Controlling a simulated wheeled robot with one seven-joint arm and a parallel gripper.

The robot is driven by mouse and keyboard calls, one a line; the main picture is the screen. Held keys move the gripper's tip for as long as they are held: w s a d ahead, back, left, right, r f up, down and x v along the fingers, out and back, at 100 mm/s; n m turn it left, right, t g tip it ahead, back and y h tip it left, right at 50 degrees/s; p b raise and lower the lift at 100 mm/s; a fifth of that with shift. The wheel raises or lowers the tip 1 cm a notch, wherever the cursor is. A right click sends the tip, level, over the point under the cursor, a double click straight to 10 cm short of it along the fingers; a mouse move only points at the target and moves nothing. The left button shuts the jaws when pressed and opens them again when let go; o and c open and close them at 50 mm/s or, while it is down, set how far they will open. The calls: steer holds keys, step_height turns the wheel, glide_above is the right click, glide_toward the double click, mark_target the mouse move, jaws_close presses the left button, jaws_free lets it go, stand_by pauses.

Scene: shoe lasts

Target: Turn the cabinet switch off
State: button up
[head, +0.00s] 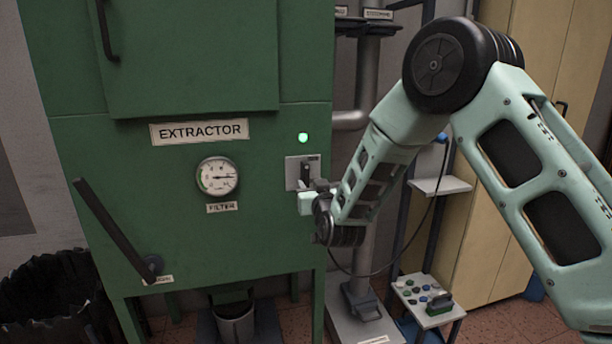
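The green extractor cabinet (265,226) stands at the left and centre. Its switch (306,171) is a dark lever on a light metal plate, at the cabinet's right side, and the lever appears to point up. A green lamp (303,138) above the plate is lit. My gripper (308,194) is at the lower part of the switch plate, close in front of it. Its fingers are small in view and partly hidden by the wrist, so I cannot tell whether they touch the lever or are open.
A round gauge (217,176) and a long dark handle (115,230) are on the cabinet front. A grey pipe stand (365,275) and a small shelf (440,186) stand right of the cabinet. A low stand with coloured buttons (428,298) is at the lower right.

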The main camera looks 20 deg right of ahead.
mark_target(307, 179)
steer(key=w, duration=0.6)
steer(key=shift+w+p, duration=0.15)
steer(key=shift+p, duration=0.2)
jaws_close()
